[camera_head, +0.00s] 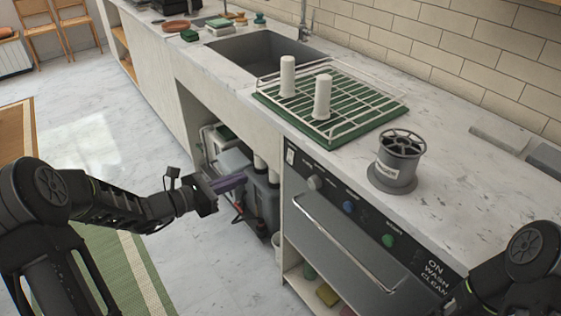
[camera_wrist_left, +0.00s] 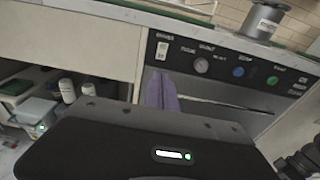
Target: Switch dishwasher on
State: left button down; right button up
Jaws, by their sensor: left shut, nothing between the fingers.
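The dishwasher (camera_head: 340,245) is built in under the counter, with a dark control panel along its top and a long bar handle on its closed front. On the panel, a white rocker switch (camera_head: 290,157) is at the left end, followed by a grey knob (camera_head: 314,183), a blue button (camera_head: 348,206) and a green button (camera_head: 388,241). My left gripper (camera_head: 232,183), with purple fingers, is shut and empty, left of the panel and apart from it. In the left wrist view its fingers (camera_wrist_left: 162,93) show below the switch (camera_wrist_left: 161,51). My right gripper is out of view.
An open bay with bottles and containers (camera_head: 232,160) is beyond my left gripper. The sink (camera_head: 265,50) is farther back.

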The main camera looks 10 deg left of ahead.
pick_arm(q)
jog(key=shift+d+f, duration=0.1)
dwell(0.3)
send_near(289, 161)
jog(key=x, duration=0.7)
dwell(0.3)
jog(key=shift+w+f+h+b, duration=0.1)
jog(key=shift+h+b, duration=0.2)
jog(key=shift+b, duration=0.1)
